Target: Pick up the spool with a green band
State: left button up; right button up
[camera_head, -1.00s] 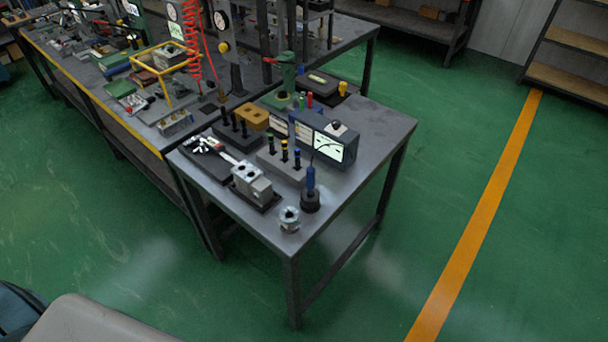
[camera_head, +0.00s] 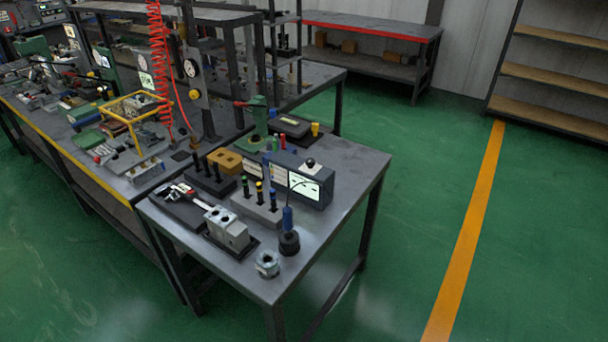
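A small dark spool with a green band (camera_head: 245,187) stands upright in a light grey block (camera_head: 262,213) on the near table. It is at the left end of a row, beside a dark spool with a yellow band (camera_head: 259,193) and one with a blue band (camera_head: 273,200). Neither of my grippers is in view.
The grey table (camera_head: 352,172) also holds a dark block with black spools (camera_head: 206,172), a metal valve block (camera_head: 228,228), a meter box (camera_head: 305,184), a blue-handled tool (camera_head: 288,222) and a metal fitting (camera_head: 267,264). Green floor lies open to the right.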

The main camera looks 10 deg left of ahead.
aim_at(246, 188)
jog(key=i+u, duration=0.1)
jog(key=u, duration=0.3)
jog(key=i+u, duration=0.15)
jog(key=u, duration=0.2)
